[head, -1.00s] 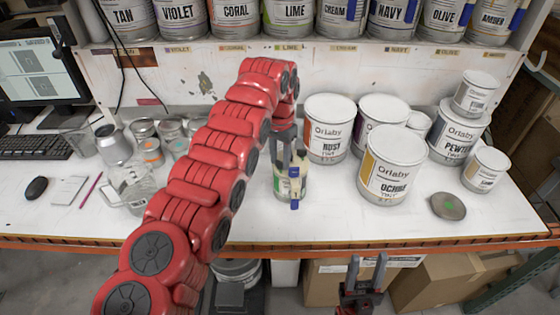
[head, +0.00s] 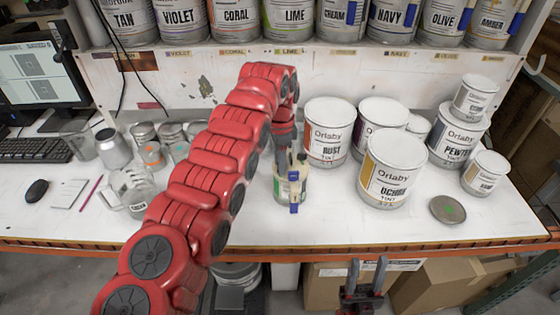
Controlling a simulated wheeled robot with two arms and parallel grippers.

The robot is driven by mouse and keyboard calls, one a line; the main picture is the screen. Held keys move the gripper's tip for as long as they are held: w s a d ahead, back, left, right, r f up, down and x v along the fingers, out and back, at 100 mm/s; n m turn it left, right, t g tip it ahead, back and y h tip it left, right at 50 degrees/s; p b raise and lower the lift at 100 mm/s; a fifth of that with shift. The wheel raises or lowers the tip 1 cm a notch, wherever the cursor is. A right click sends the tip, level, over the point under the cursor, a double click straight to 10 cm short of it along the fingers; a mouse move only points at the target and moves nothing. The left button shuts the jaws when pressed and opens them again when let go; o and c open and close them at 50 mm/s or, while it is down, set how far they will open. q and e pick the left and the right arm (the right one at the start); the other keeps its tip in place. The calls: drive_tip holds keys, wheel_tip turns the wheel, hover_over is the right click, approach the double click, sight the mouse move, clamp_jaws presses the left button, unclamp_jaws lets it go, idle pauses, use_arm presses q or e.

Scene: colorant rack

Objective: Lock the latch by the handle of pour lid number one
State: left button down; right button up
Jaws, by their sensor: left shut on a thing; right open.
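The pour lid (head: 294,173) is a cream-coloured piece on top of a small can (head: 290,190) at the middle of the bench. A blue part (head: 294,208), perhaps the latch, shows low on the can's front. My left gripper (head: 289,170) reaches down from above onto the lid and is shut on part of it, seemingly its handle; the grasp is small and partly hidden. I cannot read a number on the lid. My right gripper (head: 368,274) is open and empty, below the front edge of the bench.
Paint cans labelled Rust (head: 326,150) and Ochre (head: 388,180) stand just right of the small can. A grey round lid (head: 447,209) lies further right. Glass jars (head: 137,200) stand left of my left arm. The bench's front strip is clear.

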idle(0.5)
use_arm(q)
drive_tip(key=c, duration=0.8)
unclamp_jaws()
drive_tip(key=shift+r, duration=0.55)
wheel_tip(320, 180, up, 3)
drive_tip(key=shift+p, duration=0.6)
wheel_tip(320, 180, up, 13)
drive_tip(key=p, duration=1.3)
drive_tip(key=shift+r, duration=0.2)
drive_tip(key=shift+f, duration=0.1)
